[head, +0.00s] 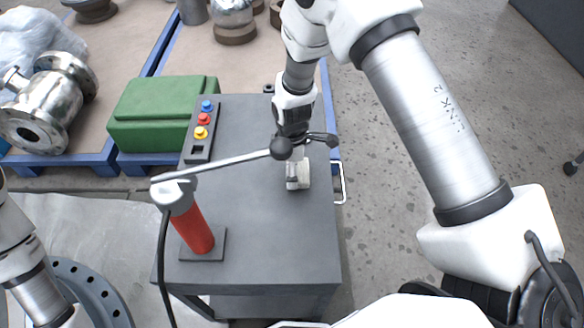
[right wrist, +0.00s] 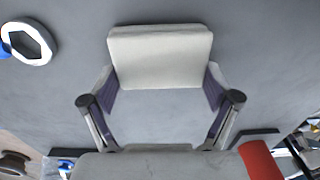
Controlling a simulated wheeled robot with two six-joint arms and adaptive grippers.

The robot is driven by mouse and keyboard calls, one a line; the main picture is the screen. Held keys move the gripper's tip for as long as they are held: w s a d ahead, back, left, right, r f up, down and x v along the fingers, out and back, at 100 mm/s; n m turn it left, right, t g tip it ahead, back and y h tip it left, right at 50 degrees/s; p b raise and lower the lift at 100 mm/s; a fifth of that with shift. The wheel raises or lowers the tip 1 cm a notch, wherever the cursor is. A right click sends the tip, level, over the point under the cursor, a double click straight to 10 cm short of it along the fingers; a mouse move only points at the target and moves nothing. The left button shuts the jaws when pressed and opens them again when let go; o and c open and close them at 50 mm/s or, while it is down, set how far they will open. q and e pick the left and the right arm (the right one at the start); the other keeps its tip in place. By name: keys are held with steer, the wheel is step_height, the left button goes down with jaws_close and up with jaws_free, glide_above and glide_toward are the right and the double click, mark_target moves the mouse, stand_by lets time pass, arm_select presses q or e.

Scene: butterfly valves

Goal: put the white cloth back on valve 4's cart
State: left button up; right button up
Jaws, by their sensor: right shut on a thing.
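The white cloth (head: 299,183) is a small folded pad over the right half of the grey cart top (head: 250,240). My right gripper (head: 296,164) reaches down from above and is shut on it. In the right wrist view the cloth (right wrist: 160,57) sits between the two purple-lined fingers (right wrist: 160,90). I cannot tell whether the cloth touches the cart top. No valve number is readable on the cart. My left arm shows at the left edge of the head view, but its gripper is out of view.
A red cylinder (head: 195,232) stands at the cart's front left, with a silver bar (head: 225,163) ending in a black ball near my right gripper. A button box (head: 202,130) lies at the left edge. A green case (head: 160,112) and metal valve (head: 52,103) are beyond.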

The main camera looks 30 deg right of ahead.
steer(key=shift+f, duration=0.1)
steer(key=o, duration=1)
steer(key=shift+c, duration=0.2)
step_height(320, 180, up, 12)
steer(key=shift+p, duration=0.4)
